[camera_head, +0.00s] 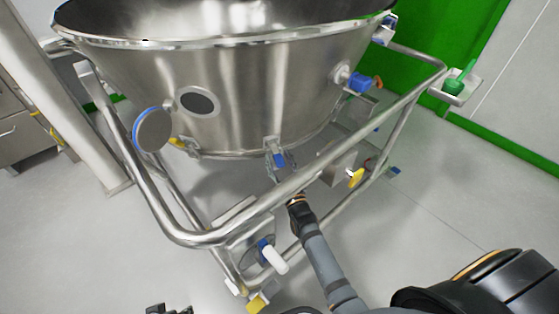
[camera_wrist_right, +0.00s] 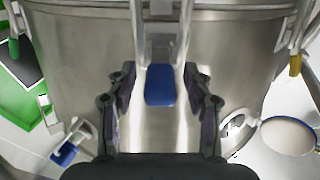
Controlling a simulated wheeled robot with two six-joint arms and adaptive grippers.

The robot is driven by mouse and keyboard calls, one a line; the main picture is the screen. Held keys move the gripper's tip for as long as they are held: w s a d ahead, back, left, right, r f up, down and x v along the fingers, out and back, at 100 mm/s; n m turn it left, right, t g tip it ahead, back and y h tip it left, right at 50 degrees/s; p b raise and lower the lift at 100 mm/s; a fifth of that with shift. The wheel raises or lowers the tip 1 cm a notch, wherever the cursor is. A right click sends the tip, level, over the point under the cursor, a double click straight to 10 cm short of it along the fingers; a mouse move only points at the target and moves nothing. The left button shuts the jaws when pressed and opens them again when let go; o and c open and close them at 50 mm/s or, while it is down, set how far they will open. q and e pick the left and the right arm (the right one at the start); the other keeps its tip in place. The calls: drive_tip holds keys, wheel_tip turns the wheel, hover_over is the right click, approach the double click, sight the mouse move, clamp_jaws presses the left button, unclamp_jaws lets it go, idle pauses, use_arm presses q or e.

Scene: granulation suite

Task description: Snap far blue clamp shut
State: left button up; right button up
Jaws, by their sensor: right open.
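A blue-tipped clamp (camera_head: 278,160) sits at the lower rim of the steel bowl, in the middle of the head view. In the right wrist view its blue tab (camera_wrist_right: 160,86) lies between the fingers of my right gripper (camera_wrist_right: 160,100), with gaps on both sides. A metal loop joins the tab to the rim band. I cannot tell whether the clamp is latched. In the head view my right gripper (camera_head: 296,203) is below the clamp, by the frame rail, its fingers largely hidden. Black parts of what seems my left gripper (camera_head: 166,309) show at the bottom edge.
The steel bowl (camera_head: 240,85) stands in a tubular frame (camera_head: 300,178) whose front rail passes close to my right gripper. A blue-handled valve (camera_head: 360,84) is on the right, a round port cover (camera_head: 152,130) on the left. Yellow clamps (camera_head: 182,143) and a white-handled fitting (camera_head: 274,260) are nearby.

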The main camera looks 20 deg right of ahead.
drive_tip(key=s+f, duration=0.2)
drive_tip(key=s, duration=0.9)
drive_tip(key=shift+s, duration=0.4)
drive_tip(key=shift+c, duration=0.3)
